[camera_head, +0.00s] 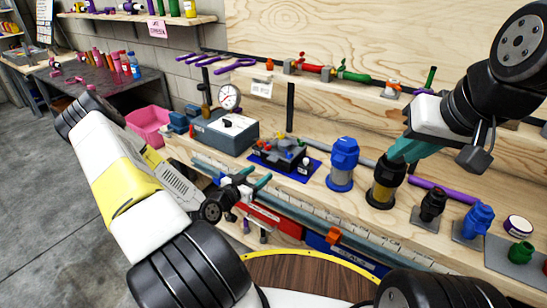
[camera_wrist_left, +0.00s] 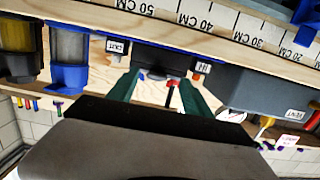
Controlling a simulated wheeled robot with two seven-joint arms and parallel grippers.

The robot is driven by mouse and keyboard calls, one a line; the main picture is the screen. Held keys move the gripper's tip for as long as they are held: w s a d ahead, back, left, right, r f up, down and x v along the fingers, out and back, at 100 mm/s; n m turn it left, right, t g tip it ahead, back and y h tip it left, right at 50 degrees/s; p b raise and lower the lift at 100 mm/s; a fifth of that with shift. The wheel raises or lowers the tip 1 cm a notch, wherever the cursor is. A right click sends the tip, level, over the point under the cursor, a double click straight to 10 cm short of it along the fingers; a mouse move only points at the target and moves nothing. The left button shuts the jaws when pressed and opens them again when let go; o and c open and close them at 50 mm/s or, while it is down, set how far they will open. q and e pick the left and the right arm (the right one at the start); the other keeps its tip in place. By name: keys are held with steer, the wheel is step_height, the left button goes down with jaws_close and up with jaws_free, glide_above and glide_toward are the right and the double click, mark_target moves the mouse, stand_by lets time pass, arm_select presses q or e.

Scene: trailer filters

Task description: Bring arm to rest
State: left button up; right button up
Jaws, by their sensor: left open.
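My left gripper (camera_head: 255,178) is at the front edge of the workbench in the head view, its teal fingers apart. In the left wrist view its open fingers (camera_wrist_left: 160,86) have a gap between them with nothing held; a dark device with small coloured knobs shows beyond.
A valve block on a blue mat (camera_head: 285,162) and a grey box (camera_head: 222,132) stand on the bench. Small black (camera_head: 432,205) and blue (camera_head: 478,220) fittings stand at the right. A ruler strip (camera_head: 330,222) runs along the front edge. A pink bin (camera_head: 148,125) is at the left.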

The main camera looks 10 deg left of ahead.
arm_select(q)
steer(key=shift+s+a, duration=0.25)
steer(key=shift+s, duration=0.3)
steer(key=shift+r, duration=0.1)
steer(key=s+a+r+g+y, duration=0.1)
steer(key=s+r+g+y, duration=0.2)
steer(key=r, duration=0.6)
steer(key=s+a+r+g+y, duration=0.1)
steer(key=r+g+y, duration=0.25)
steer(key=r, duration=0.55)
steer(key=s+d+r+n+g+h, duration=0.1)
steer(key=s+d+r+n, duration=0.1)
steer(key=s+d+r, duration=0.2)
steer(key=s+d+r+n+g+h, duration=0.1)
steer(key=s+d+r, duration=0.3)
steer(key=s+r, duration=0.5)
steer(key=s, duration=0.6)
steer(key=shift+s+r+n, duration=0.25)
steer(key=shift+r+n, duration=0.1)
steer(key=shift+n, duration=0.05)
steer(key=shift+d+g+h, duration=0.1)
steer(key=shift+g+h, duration=0.15)
